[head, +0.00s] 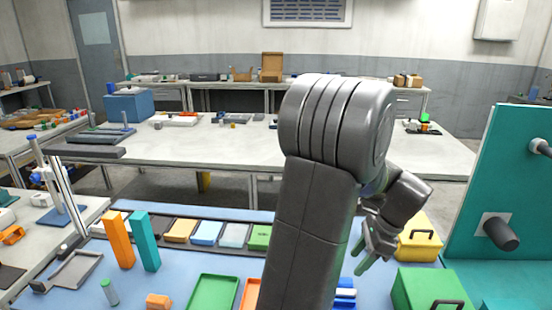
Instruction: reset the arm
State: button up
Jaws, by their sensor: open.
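My arm rises from the bottom middle of the head view and bends over to the right. It hides part of the blue work table (180,285). My gripper (368,262) hangs at the right of the arm, pointing down above the table, left of a yellow box (420,238). Its fingers are spread apart, and I see nothing between them.
Orange (118,240) and teal (146,241) upright blocks stand at left. Green (212,292) and orange trays lie in front, with a row of coloured pieces behind. A green box (428,290) and a teal panel with pegs (500,190) stand at right.

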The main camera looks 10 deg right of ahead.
jog(key=x, duration=1.1)
jog(key=shift+r+p, duration=0.3)
jog(key=shift+r, duration=0.95)
jog(key=shift+f, duration=0.1)
